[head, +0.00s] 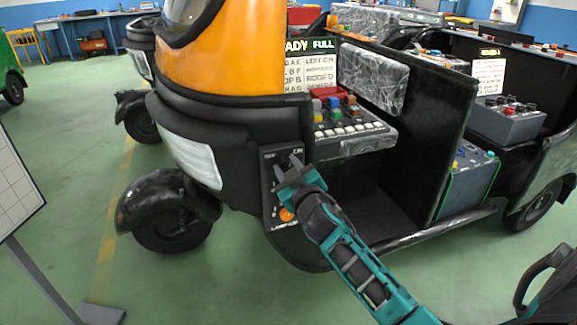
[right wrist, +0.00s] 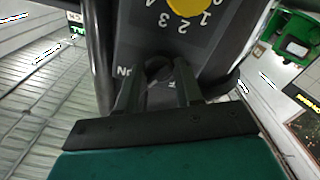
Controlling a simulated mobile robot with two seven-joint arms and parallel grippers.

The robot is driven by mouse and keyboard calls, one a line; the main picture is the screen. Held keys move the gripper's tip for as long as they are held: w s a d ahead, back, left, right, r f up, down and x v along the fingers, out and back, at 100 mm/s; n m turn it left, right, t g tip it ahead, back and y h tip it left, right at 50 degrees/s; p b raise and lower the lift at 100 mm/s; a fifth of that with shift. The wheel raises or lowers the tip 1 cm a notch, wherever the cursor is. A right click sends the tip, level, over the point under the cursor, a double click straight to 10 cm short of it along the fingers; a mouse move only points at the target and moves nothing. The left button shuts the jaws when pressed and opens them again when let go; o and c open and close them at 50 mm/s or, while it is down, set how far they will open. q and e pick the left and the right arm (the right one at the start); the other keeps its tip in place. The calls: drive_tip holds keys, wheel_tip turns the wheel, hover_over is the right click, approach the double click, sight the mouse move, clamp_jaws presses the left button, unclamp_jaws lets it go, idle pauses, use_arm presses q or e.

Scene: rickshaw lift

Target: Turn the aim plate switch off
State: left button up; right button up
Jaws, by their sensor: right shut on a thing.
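A dark control panel (head: 269,190) is fixed upright on the side of the orange and black rickshaw (head: 240,60). It carries white lettering and an orange knob (head: 287,214) low down. My right gripper (head: 290,172) is at the panel's upper part. In the right wrist view its two fingers (right wrist: 158,82) stand on either side of a small dark switch (right wrist: 157,68) and are shut on it. White letters, partly hidden, lie beside the fingers. The yellow-orange dial (right wrist: 190,4) with numbers is at the top of that view. Which way the switch points cannot be told.
A button console (head: 345,130) juts out right of the panel, under a lit letter board (head: 308,66). The black front wheel (head: 165,212) is at left. A white gridded board on a stand (head: 18,185) is at the far left. Green floor between is clear.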

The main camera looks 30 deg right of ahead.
drive_tip(key=n+p, duration=0.1)
drive_tip(key=n, duration=0.2)
drive_tip(key=shift+n, duration=0.4)
drive_tip(key=n, duration=0.4)
drive_tip(key=shift+a+f+n+p, duration=0.1)
drive_tip(key=shift+n+p, duration=0.2)
drive_tip(key=n, duration=0.2)
drive_tip(key=shift+n, duration=0.4)
use_arm(q)
drive_tip(key=shift+s+a+r+p, duration=0.35)
drive_tip(key=shift+a+p, duration=0.05)
drive_tip(key=shift+a, duration=0.15)
use_arm(e)
drive_tip(key=shift+f+n, duration=0.1)
drive_tip(key=shift+n, duration=1.6)
drive_tip(key=o, duration=1)
use_arm(q)
drive_tip(key=shift+s, duration=0.1)
use_arm(e)
drive_tip(key=shift+o, duration=0.2)
